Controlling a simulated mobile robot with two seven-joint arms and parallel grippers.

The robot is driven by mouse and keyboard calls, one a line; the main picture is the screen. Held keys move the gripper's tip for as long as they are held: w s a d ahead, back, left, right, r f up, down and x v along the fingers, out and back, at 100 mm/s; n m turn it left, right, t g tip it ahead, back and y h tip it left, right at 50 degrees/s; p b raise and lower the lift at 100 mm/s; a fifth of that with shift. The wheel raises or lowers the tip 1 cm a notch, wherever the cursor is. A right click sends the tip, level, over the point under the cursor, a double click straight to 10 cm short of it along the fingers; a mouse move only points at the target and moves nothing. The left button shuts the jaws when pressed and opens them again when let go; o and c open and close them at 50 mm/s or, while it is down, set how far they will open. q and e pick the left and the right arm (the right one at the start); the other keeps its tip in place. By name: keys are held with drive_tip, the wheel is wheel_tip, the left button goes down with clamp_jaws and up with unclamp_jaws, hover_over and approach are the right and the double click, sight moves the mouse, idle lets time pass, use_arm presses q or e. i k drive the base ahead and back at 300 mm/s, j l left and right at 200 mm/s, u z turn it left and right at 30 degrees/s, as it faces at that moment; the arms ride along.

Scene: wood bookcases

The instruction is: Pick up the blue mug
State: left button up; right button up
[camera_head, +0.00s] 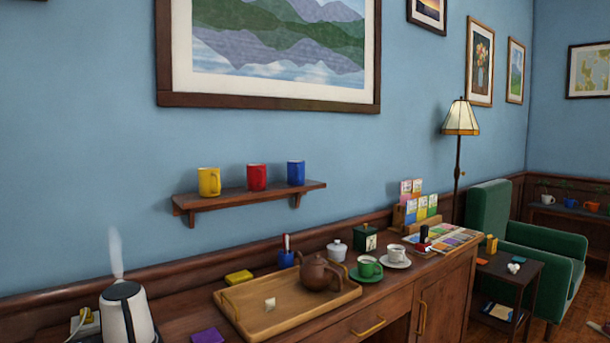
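The blue mug (296,173) stands upright at the right end of a small wooden wall shelf (222,201). A red mug (257,177) stands close to its left, and a yellow mug (209,182) with its handle showing stands at the shelf's left end. The blue mug's handle is not clearly visible. Neither of my grippers shows in the head view.
Below the shelf is a long wooden sideboard (392,309). On it are a steaming white kettle (127,312), a wooden tray (255,325) with a brown teapot (320,273), a green cup (368,266) and a white cup (396,252). Clear wall surrounds the shelf.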

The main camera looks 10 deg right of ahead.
sight(295, 169)
drive_tip(key=i+l, duration=0.35)
drive_tip(key=l, duration=0.15)
drive_tip(key=i+l, duration=0.65)
drive_tip(key=l, duration=0.3)
